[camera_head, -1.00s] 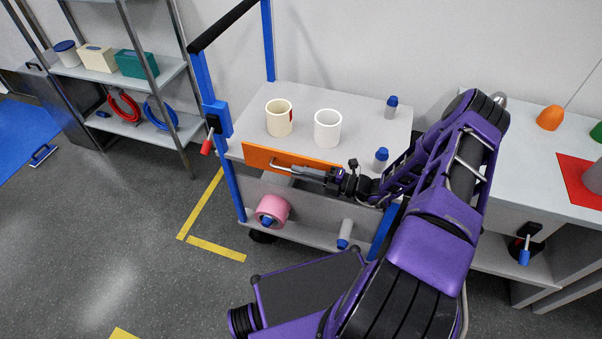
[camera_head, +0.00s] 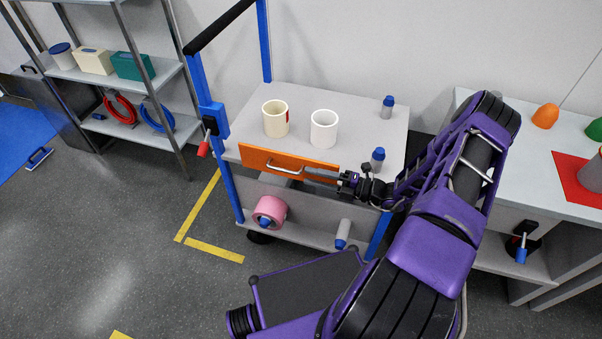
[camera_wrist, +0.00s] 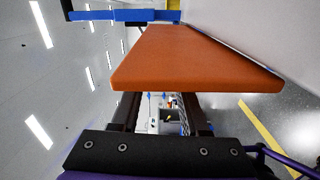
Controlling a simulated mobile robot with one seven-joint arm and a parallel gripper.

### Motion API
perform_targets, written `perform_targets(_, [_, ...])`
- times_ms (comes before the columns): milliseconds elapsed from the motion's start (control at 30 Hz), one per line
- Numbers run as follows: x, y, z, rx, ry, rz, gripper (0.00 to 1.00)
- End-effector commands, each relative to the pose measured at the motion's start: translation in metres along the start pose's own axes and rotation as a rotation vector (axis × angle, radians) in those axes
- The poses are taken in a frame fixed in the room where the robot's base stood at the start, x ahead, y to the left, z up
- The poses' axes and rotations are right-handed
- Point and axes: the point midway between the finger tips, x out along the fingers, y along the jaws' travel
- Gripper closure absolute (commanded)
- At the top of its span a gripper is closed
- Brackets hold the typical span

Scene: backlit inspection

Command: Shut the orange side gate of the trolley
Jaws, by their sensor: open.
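The orange side gate (camera_head: 256,158) stands as an upright panel along the near long side of the trolley (camera_head: 362,120), close against the top's edge. Its pale bar handle (camera_head: 284,168) faces outward. The gate's right end is partly hidden behind my gripper (camera_head: 309,173). My gripper is open and empty, just right of the handle and in front of the gate; the handle is clear of the jaws. In the wrist view the orange panel (camera_wrist: 195,60) runs close past the open fingers (camera_wrist: 160,112). Whether a latch holds the gate cannot be told.
A cream mug (camera_head: 275,119) and a white mug (camera_head: 323,130) stand on the trolley top, with two blue-capped bottles (camera_head: 387,108) (camera_head: 378,160) at the right. A pink roll (camera_head: 269,211) lies on the lower shelf. A grey bench (camera_head: 530,150) stands right; open floor lies left.

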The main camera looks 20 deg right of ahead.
Motion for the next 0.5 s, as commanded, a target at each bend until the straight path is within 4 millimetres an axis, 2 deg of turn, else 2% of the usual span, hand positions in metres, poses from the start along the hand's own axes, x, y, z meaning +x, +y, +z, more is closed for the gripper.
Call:
perform_targets(33, [-0.014,0.000,0.001,-0.001,-0.005,-0.002,0.55])
perform_targets(300, [-0.079,0.000,0.000,-0.001,-0.002,-0.001,0.55])
perform_targets(500, [-0.113,0.000,0.000,-0.001,-0.002,0.000,0.55])
